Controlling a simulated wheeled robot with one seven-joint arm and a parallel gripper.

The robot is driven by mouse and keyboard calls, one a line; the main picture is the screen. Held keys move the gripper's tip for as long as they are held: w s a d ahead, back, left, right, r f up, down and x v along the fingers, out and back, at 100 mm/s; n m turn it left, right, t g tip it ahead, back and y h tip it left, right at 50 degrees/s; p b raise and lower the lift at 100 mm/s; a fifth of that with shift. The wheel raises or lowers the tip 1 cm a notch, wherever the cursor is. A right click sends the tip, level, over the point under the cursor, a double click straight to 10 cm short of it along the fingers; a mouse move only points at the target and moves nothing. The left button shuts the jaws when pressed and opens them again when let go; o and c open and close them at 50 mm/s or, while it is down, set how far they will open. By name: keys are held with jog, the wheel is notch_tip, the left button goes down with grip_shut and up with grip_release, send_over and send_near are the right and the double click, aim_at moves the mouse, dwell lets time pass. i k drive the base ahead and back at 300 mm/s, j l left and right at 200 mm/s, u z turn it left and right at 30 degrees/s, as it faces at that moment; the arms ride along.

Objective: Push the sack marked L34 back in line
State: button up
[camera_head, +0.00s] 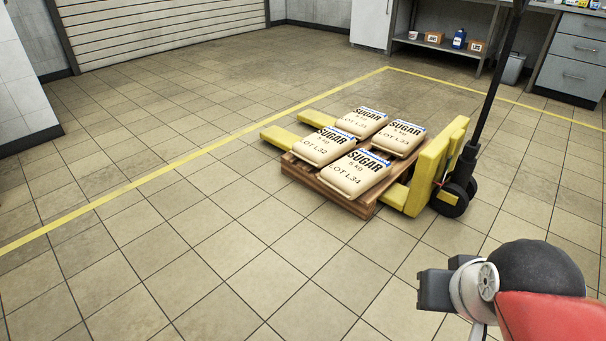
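The sack marked L34 (355,177) is a cream sugar sack with a blue-edged top end, lying flat at the near right corner of a wooden pallet (330,192). Its near end seems to stick out a little past the near end of the L32 sack (322,148) to its left. The L33 sack (399,138) and L31 sack (361,123) lie behind. My gripper (432,290) appears as a dark grey block at the lower right, in front of the pallet and well apart from the sacks. Its fingers cannot be made out clearly.
The pallet rests on the yellow forks of a pallet truck (434,165), whose black handle (491,90) rises on the right. A yellow floor line (190,157) runs behind. Tiled floor in front and left is clear. A shelf (440,45) and drawers (572,70) stand at the back.

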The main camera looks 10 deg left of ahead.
aim_at(352, 175)
jog(key=u, duration=0.15)
jog(key=i+z, duration=0.15)
jog(key=i, duration=0.4)
jog(key=i+j+z, duration=0.1)
jog(key=i, duration=0.45)
jog(key=i+j+z, duration=0.15)
jog(key=i, duration=0.35)
jog(key=i+j+z, duration=0.1)
jog(key=i, duration=0.45)
